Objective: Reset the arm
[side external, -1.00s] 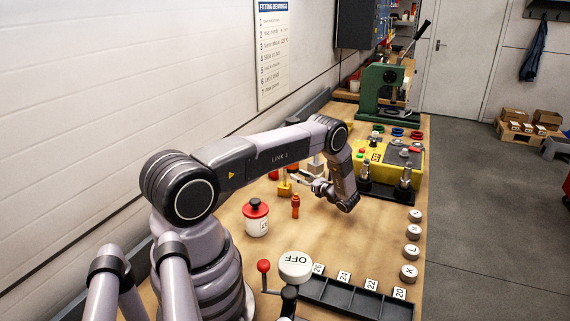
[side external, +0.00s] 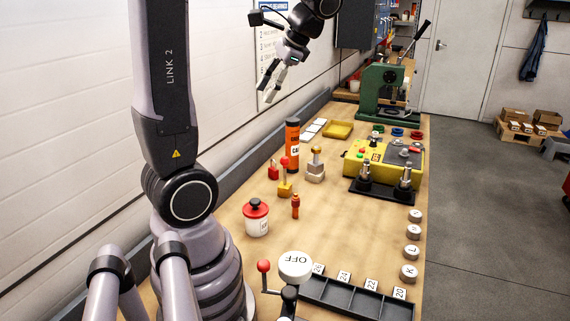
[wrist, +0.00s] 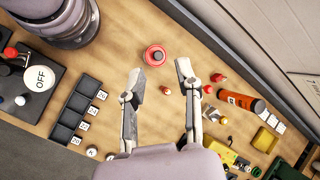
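My gripper (side external: 272,88) is raised high above the bench at the top of the side view, fingers pointing down and left. In the wrist view my gripper (wrist: 157,78) has its two fingers spread wide apart with nothing between them but bare bench. It is clear of every object. My upper arm stands upright at the left of the side view.
The wooden bench (side external: 330,237) holds a red-lidded white pot (side external: 256,218), an orange canister (side external: 292,146), a yellow unit (side external: 398,163), a black labelled tray (side external: 345,299), an OFF button (side external: 296,266) and a green press (side external: 383,92). A wall runs along the left.

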